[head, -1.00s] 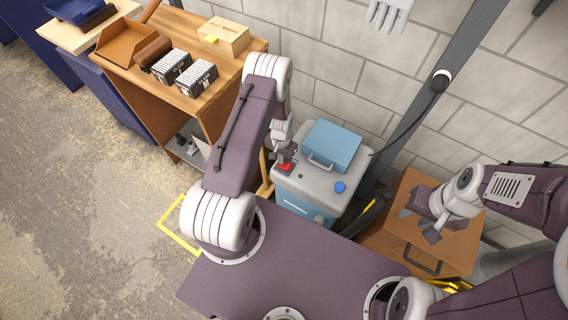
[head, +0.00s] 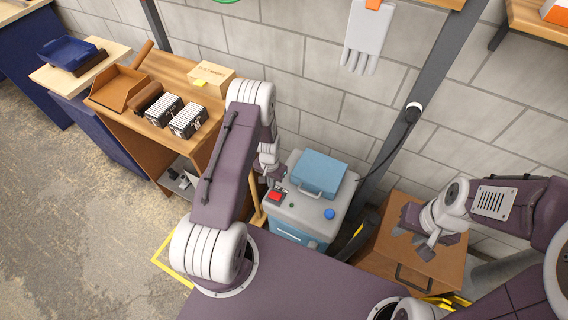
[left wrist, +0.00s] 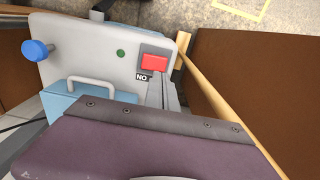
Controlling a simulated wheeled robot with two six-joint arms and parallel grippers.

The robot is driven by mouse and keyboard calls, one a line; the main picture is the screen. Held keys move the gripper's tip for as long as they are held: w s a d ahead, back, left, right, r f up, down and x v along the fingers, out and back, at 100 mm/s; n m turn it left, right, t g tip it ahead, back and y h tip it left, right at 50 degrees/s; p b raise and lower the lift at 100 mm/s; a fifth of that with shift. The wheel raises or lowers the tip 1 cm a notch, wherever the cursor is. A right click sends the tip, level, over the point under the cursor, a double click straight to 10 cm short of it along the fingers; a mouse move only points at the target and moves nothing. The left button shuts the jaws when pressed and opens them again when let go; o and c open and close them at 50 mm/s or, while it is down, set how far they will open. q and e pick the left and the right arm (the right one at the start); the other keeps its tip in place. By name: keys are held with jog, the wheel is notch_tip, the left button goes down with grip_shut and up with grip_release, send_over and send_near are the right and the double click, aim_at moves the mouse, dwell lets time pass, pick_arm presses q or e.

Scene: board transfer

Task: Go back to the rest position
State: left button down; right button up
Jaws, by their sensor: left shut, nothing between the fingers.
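My left gripper (head: 273,178) is shut and empty, just behind and above the red button (head: 277,196) on the grey top of the blue machine (head: 305,210). In the left wrist view its closed fingers (left wrist: 163,92) point towards the red button (left wrist: 155,62), which is in plain view with a partly covered "NO" label beside it. Whether the fingertips touch the machine top cannot be told. My right gripper (head: 420,234) looks open, above the wooden cabinet at the right, with its fingers spread apart and nothing seen between them.
A blue lidded box (head: 318,174) with a handle and a blue knob (head: 329,214) are on the machine. The wooden cabinet (head: 440,262) stands at right. A wooden bench (head: 205,92) at left holds a brown tray (head: 118,90) and black-and-white packs (head: 188,120). A wall is behind.

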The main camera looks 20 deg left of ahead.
pick_arm(q)
jog(key=w+d+r+m+t, duration=0.15)
jog(key=w+r, duration=0.25)
jog(key=r, duration=0.6)
jog(key=w+d+r+n+t, duration=0.1)
jog(key=w+d+r+t, duration=0.15)
jog(key=r, duration=0.75)
jog(key=s+d+r, duration=0.3)
jog(key=s+r, duration=0.3)
jog(key=r, duration=0.1)
jog(key=s+f+n+g, duration=0.1)
jog(key=s+g, duration=0.1)
jog(key=s, duration=1.1)
jog(key=shift+d+n+g, duration=0.25)
jog(key=shift+n+g, duration=0.1)
jog(key=shift+g, duration=0.05)
jog(key=shift+s+f, duration=0.1)
jog(key=shift+s, duration=0.05)
